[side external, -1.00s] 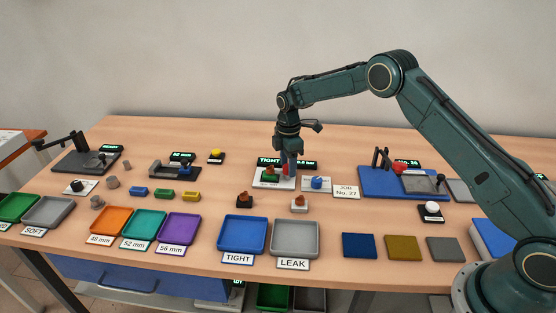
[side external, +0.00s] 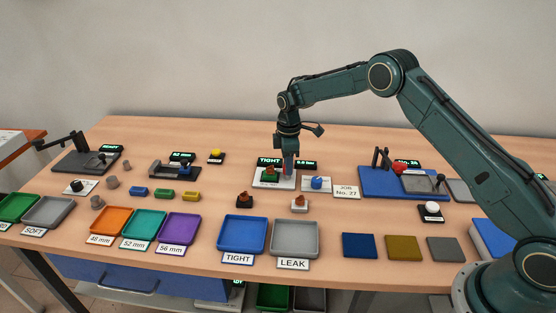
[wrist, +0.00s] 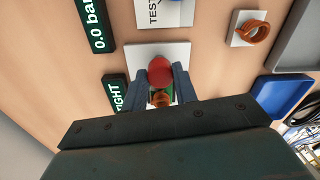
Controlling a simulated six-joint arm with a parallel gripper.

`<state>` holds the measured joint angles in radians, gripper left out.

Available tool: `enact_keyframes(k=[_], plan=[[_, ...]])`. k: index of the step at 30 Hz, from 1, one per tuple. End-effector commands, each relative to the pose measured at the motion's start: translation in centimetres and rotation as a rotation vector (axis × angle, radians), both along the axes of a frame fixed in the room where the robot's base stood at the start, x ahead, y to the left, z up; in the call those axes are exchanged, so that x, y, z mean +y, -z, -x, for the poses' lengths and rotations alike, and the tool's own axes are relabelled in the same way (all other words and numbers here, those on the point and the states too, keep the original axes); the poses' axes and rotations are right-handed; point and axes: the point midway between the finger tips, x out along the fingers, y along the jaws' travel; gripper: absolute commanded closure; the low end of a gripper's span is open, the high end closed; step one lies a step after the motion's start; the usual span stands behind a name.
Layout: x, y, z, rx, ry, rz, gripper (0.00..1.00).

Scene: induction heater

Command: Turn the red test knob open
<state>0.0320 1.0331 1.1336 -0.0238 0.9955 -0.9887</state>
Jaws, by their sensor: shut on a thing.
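The red test knob (wrist: 160,72) stands on a white plate (wrist: 178,52) in the wrist view. My gripper (wrist: 161,78) has one finger on each side of it and is shut on it. In the side view my gripper (side external: 288,168) points down at the right part of the same white plate (side external: 262,184), and its fingers hide most of the knob. A copper-coloured part on a green block (side external: 271,175) sits on the plate just left of the fingers. A display reading TIGHT (side external: 268,161) and a 0.0 bar display (wrist: 93,24) stand by the plate.
A blue knob (side external: 317,182) on a white plate is close on the right. Copper-coloured parts on small stands (side external: 244,199) (side external: 299,203) are in front. The blue TIGHT tray (side external: 242,252) and grey LEAK tray (side external: 294,256) lie nearer the front edge.

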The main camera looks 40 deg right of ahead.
Motion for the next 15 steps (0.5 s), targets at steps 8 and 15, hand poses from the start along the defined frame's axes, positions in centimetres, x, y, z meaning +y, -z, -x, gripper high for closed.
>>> enact_keyframes(k=[8, 15], plan=[[-0.01, -0.10, 0.04, 0.001, 0.255, 0.000, 0.94], [-0.01, -0.11, 0.08, 0.000, 0.483, 0.001, 0.94]])
